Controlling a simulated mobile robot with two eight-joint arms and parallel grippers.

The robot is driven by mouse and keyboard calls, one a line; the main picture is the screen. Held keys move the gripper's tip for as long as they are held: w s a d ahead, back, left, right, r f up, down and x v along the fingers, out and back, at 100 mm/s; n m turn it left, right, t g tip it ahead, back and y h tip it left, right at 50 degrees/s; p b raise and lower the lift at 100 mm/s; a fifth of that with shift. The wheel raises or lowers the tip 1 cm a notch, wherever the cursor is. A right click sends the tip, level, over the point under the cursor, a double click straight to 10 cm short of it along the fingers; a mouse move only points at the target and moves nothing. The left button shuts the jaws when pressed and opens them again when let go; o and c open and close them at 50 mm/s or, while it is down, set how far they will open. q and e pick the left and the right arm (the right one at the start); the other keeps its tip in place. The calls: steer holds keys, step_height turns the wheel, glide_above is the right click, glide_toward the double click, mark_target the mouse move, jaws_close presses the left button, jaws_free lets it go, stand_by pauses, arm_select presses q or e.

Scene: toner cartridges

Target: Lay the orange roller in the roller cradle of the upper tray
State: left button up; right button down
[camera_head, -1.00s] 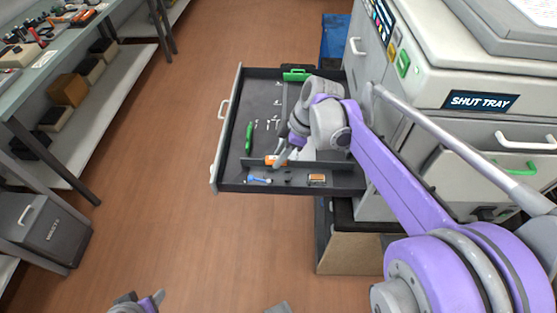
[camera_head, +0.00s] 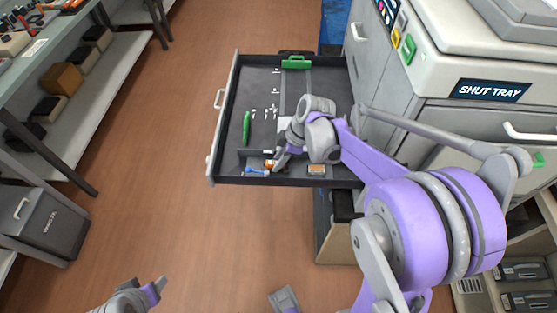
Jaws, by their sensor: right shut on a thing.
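The upper tray (camera_head: 215,135) is pulled out of the printer, its dark floor in view. My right gripper (camera_head: 276,163) reaches down into its front part and is shut on the orange roller (camera_head: 269,163), most of which the fingers hide. The roller is near the low divider at the tray's front; I cannot tell whether it touches the floor. Small pale brackets (camera_head: 265,113) stand in mid-tray; I cannot tell for certain which form the roller cradle. My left gripper (camera_head: 153,289) is at the bottom edge, far from the tray, its opening unclear.
The front strip of the tray holds a blue tool (camera_head: 256,171) and a small orange-brown block (camera_head: 316,170). A green stick (camera_head: 246,128) and green handle (camera_head: 296,62) are also in the tray. The printer (camera_head: 455,55) stands right, a shelf bench (camera_head: 85,85) left, with bare floor between.

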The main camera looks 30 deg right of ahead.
steer(key=shift+f, duration=0.35)
steer(key=c, duration=0.6)
jaws_free()
steer(key=shift+r, duration=0.1)
steer(key=shift+r, duration=0.3)
steer(key=p+v, duration=0.1)
steer(key=v, duration=1)
steer(key=s+a+f+m+t+h, duration=0.1)
steer(key=s+a+f+m, duration=0.1)
steer(key=s+a+m, duration=0.1)
steer(key=s+a+f+m+t+h, duration=0.1)
steer(key=s+a+f+m, duration=0.1)
steer(key=s+m, duration=0.3)
steer(key=s+a+f+m+t+h, duration=0.1)
steer(key=s+a+f+m, duration=0.1)
steer(key=s+a, duration=0.3)
steer(key=shift+s+a+f+m+h, duration=0.1)
steer(key=shift+s+f+m+h, duration=0.1)
steer(key=shift+s+m, duration=0.25)
steer(key=shift+s+a+f+m+h, duration=0.1)
steer(key=shift+s+f+m+h, duration=0.1)
steer(key=shift+s+m, duration=0.2)
